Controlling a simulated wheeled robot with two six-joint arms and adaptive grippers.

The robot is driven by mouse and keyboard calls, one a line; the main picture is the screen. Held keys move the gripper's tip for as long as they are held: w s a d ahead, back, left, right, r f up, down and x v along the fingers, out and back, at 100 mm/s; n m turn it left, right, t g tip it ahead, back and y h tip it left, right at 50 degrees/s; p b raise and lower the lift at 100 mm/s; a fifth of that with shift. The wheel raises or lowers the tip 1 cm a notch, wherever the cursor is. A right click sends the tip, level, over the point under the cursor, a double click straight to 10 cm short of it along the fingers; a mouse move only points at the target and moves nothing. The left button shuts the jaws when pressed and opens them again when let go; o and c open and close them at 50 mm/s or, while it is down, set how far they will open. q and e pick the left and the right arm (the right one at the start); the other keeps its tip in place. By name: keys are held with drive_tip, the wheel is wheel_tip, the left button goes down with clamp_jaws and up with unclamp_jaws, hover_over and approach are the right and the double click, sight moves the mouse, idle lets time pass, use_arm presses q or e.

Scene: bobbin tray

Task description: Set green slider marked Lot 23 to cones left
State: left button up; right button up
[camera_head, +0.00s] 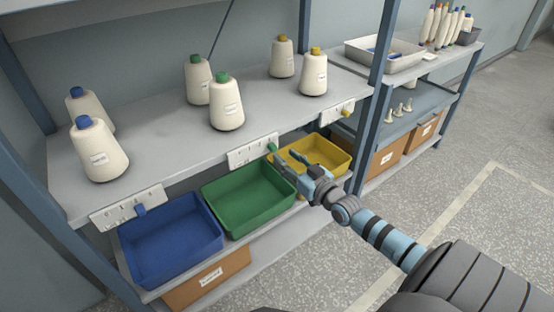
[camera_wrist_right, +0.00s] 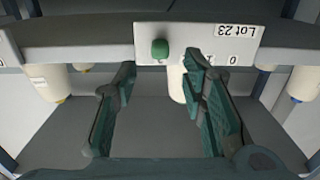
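The green slider (camera_head: 272,147) sits near the right end of a white scale plate (camera_head: 240,158) on the shelf's front edge. In the right wrist view, which is upside down, the green slider (camera_wrist_right: 160,49) shows on the plate marked Lot 23 (camera_wrist_right: 237,31). Digits 0 and 1 are readable at the far end from the slider; a finger hides others. My right gripper (camera_head: 284,160) is open and empty, just in front of the plate. Its fingertips (camera_wrist_right: 160,68) straddle the slider in the wrist picture; contact is not visible. Two green-topped cones (camera_head: 227,104) (camera_head: 198,80) stand behind the plate.
Blue-topped cones (camera_head: 100,152) stand left and yellow-topped cones (camera_head: 313,74) right. A blue slider (camera_head: 140,209) and a yellow slider (camera_head: 346,113) sit on neighbouring plates. Blue (camera_head: 172,226), green (camera_head: 244,188) and yellow (camera_head: 330,146) bins lie below. The floor to the right is open.

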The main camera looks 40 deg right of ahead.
sight(275, 150)
drive_tip(key=w+b, duration=0.2)
drive_tip(key=w, duration=0.1)
drive_tip(key=w+b, duration=0.1)
drive_tip(key=w, duration=0.1)
drive_tip(key=shift+w+f+b, duration=0.25)
drive_tip(key=shift+b, duration=0.05)
use_arm(q)
wheel_tip(275, 150, down, 5)
drive_tip(key=shift+f, duration=0.1)
use_arm(e)
drive_tip(key=shift+r, duration=0.15)
clamp_jaws()
